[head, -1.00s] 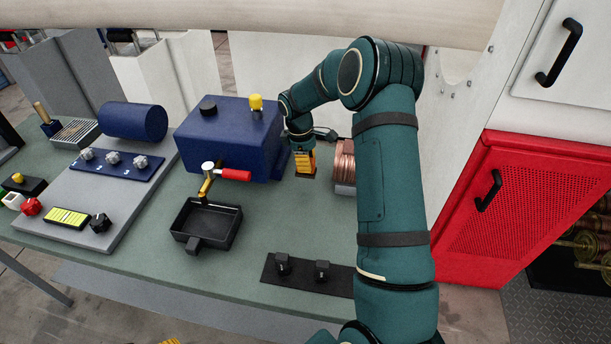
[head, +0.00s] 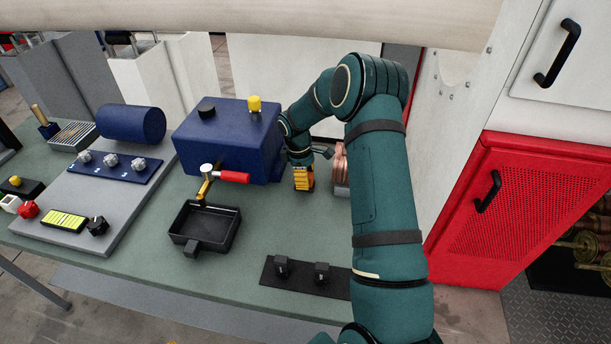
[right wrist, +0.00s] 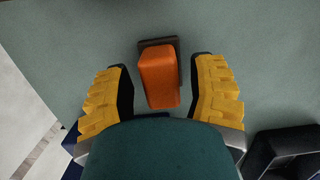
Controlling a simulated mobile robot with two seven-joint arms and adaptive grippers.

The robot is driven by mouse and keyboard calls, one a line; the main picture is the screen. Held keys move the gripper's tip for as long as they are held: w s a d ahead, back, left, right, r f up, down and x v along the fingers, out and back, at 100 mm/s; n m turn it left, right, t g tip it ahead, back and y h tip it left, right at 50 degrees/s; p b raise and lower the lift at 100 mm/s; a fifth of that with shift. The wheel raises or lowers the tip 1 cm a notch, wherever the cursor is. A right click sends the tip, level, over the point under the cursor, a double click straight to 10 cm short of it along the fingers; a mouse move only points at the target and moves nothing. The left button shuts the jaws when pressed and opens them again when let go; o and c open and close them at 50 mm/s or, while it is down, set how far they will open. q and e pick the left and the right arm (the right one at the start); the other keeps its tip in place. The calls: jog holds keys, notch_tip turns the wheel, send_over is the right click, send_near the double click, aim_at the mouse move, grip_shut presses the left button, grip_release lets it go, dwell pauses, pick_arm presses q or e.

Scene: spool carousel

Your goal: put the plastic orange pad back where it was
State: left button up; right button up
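The orange pad (right wrist: 160,80) shows in the right wrist view as an orange block with rounded edges. A dark piece (right wrist: 157,42) shows at its far end; I cannot tell whether the two are joined. My right gripper (right wrist: 161,85) has its yellow fingers apart, one on each side of the pad, with a visible gap on both sides. In the head view my right gripper (head: 303,178) points down over the table just right of the blue box, and the pad cannot be made out there. My left gripper is not in view.
The blue box (head: 226,140) with a red-handled tap stands left of my right gripper. A copper-coloured spool (head: 341,165) is close on its right. A black tray (head: 205,228) and a black strip with two knobs (head: 300,277) lie nearer on the green table (head: 140,265).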

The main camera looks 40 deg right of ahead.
jog(key=shift+r, duration=0.1)
notch_tip(320, 180, up, 12)
jog(key=w+a, duration=0.1)
jog(key=shift+w+p, duration=0.15)
jog(key=shift+p, duration=0.2)
jog(key=shift+a, duration=0.15)
dwell(0.6)
